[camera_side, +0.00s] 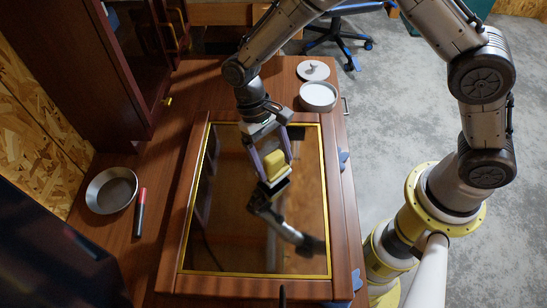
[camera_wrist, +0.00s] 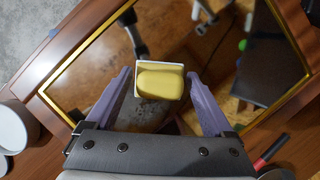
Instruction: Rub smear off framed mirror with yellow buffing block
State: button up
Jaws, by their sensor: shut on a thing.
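The framed mirror (camera_side: 235,245) lies flat on the plank bench, dark glass inside a gold inner edge and a reddish wood frame. It also fills much of the wrist view (camera_wrist: 75,88). My gripper (camera_side: 276,162) is over the glass, right of its middle in the side view, fingers pointing down. It is shut on the yellow buffing block (camera_side: 275,158), which has a pale underside. The block also shows between the purple fingers in the wrist view (camera_wrist: 160,83). I cannot tell whether it touches the glass.
A white round dish (camera_side: 318,96) and a small white lid (camera_side: 313,70) sit beyond the mirror. A dark wood cabinet (camera_side: 80,60) stands at the upper left.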

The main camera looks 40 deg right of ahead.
jog(key=shift+f, duration=0.95)
dwell(0.3)
jog(key=shift+w+d+r, duration=0.1)
jog(key=shift+w+d, duration=1.4)
jog(key=shift+w+d+f, duration=0.2)
jog(key=shift+w+d, duration=2.55)
jog(key=shift+d, duration=0.05)
jog(key=shift+a, duration=0.1)
